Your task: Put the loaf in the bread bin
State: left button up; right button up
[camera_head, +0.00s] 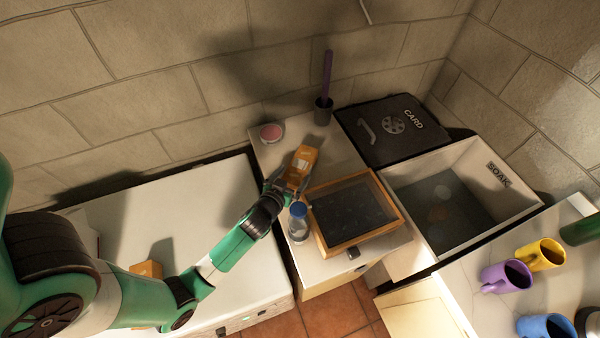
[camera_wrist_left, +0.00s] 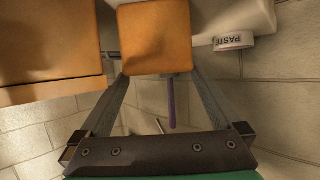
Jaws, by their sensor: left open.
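A brown-orange block that looks like the loaf (camera_head: 303,160) lies on the narrow counter, behind the wooden box with a dark glazed top, which looks like the bread bin (camera_head: 319,231). The bin's top appears shut. My left gripper (camera_head: 284,186) is open at the loaf's near left end. In the left wrist view the loaf (camera_wrist_left: 155,35) sits between the two spread fingers; whether they touch it I cannot tell. The bin's wooden side (camera_wrist_left: 50,45) shows to the left there. My right gripper is out of view.
A blue-capped bottle (camera_head: 298,222) stands beside the bin, close to my left gripper. A pink-topped paste tin (camera_head: 271,132) and a purple-handled brush in a holder (camera_head: 324,110) stand behind. A sink (camera_head: 500,202) and several mugs (camera_head: 541,254) are on the right.

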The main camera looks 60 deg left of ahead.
aim_at(298, 168)
pick_arm(q)
jog(key=shift+w+a, duration=0.25)
jog(key=shift+w, duration=0.1)
jog(key=shift+w+a+f, duration=0.1)
jog(key=shift+a+f, duration=0.05)
jog(key=shift+a, duration=0.05)
jog(key=b+x, duration=0.1)
jog(key=x, duration=0.4)
jog(key=shift+w, duration=0.15)
jog(key=c, duration=1.5)
jog(key=shift+o, duration=0.2)
notch_tip(298, 168, up, 10)
jog(key=p, duration=0.3)
jog(key=shift+p, duration=0.35)
